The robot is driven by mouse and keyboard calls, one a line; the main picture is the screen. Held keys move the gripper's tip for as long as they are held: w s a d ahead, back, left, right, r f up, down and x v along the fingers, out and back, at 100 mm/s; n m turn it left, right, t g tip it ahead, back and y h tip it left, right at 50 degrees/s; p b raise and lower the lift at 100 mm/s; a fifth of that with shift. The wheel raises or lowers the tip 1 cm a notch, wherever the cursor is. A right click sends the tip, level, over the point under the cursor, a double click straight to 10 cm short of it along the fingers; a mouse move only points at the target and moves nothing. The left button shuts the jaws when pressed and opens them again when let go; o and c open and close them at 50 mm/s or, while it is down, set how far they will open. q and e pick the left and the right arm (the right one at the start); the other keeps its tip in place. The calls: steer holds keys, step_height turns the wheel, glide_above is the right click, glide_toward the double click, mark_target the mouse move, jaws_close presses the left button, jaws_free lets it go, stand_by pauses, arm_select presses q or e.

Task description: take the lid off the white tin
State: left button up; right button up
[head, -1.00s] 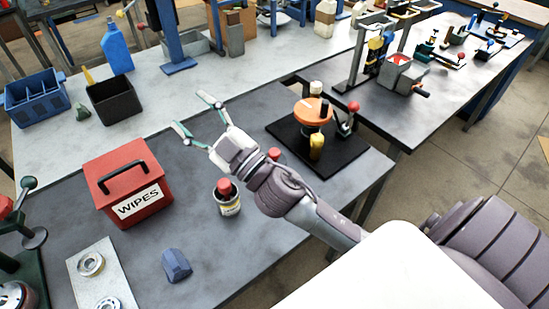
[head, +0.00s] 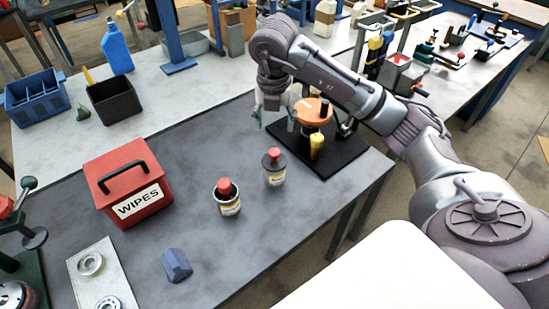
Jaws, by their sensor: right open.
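Two small tins stand upright on the dark mat. The nearer one (head: 229,207) has a pale rim, a white and yellow label and a red-topped lid (head: 225,187). The other tin (head: 275,178), farther right, has a dark grey top with a red knob (head: 274,154). I cannot tell which the task calls white. My right gripper (head: 275,122) is open and empty, fingers pointing down, beyond the farther tin and beside the black board. It touches neither tin. My left gripper is not in view.
A red WIPES box (head: 127,184) stands left of the tins. A blue-grey block (head: 176,265) and a metal plate (head: 94,270) lie nearer. A black board (head: 335,160) with an orange disc (head: 312,111) is on the right. The mat between box and tins is clear.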

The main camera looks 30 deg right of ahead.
mark_target(274, 152)
steer(key=f, duration=0.2)
steer(key=f+p, duration=0.1)
steer(key=f, duration=0.2)
steer(key=d+f, duration=0.1)
steer(key=f, duration=0.2)
steer(key=shift+w+p, duration=0.4)
steer(key=shift+a+f+p, duration=0.1)
steer(key=shift+f+p, duration=0.25)
steer(key=shift+f, duration=0.05)
steer(key=f+p, duration=0.2)
steer(key=f, duration=0.1)
steer(key=shift+w+f, duration=0.3)
steer(key=shift+w, duration=0.05)
steer(key=shift+f, duration=0.55)
steer(key=c, duration=1)
